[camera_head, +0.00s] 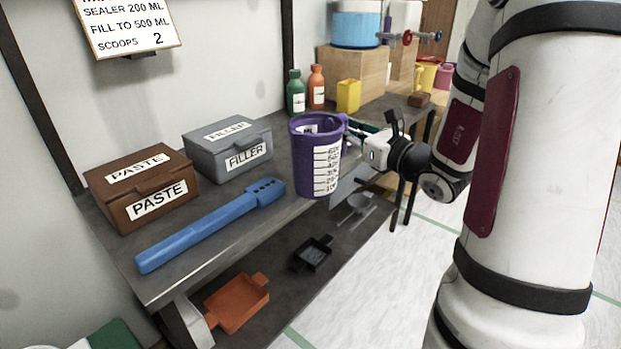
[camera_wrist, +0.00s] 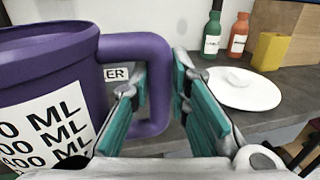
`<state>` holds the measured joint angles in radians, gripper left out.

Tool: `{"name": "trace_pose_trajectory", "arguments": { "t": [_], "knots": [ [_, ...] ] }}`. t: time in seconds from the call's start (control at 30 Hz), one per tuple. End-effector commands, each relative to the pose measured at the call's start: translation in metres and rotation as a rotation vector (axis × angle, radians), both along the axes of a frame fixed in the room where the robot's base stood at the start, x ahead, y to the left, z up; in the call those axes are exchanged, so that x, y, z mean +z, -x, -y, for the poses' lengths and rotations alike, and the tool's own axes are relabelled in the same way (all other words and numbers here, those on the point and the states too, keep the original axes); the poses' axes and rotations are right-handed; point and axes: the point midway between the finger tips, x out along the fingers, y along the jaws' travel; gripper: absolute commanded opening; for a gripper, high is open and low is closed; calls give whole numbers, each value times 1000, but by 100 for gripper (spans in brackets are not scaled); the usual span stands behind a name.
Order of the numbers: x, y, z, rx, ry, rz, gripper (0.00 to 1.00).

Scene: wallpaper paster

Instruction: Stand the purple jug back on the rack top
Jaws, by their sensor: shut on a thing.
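The purple jug (camera_head: 303,160) has a white measuring scale and stands upright in my grip. It overlaps the front edge of the grey rack top (camera_head: 252,218); I cannot tell how far its base is from that surface. My gripper (camera_head: 352,140) reaches in from the right and is shut on the jug's handle. In the wrist view the jug (camera_wrist: 40,75) fills the left side. Its handle (camera_wrist: 158,75) passes between the teal finger pads of my gripper (camera_wrist: 160,105).
A brown paste box (camera_head: 125,200), a grey filler box (camera_head: 215,160) and a blue tool (camera_head: 205,228) occupy the left. Green (camera_head: 295,95) and orange (camera_head: 316,90) bottles and a yellow container (camera_head: 348,96) stand behind. A white plate (camera_wrist: 240,95) lies near the gripper. Trays (camera_head: 238,303) sit below.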

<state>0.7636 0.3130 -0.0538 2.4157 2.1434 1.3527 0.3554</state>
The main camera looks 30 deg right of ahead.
Motion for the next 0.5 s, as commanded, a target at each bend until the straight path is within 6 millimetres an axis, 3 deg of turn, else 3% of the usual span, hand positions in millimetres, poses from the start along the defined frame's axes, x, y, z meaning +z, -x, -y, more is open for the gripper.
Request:
{"name": "trace_pose_trajectory", "arguments": {
  "t": [0.13,0.5],
  "knots": [
    [2,1,12,-46,1,1,0],
    [1,-6,14,-47,2,0,0]
  ]
}}
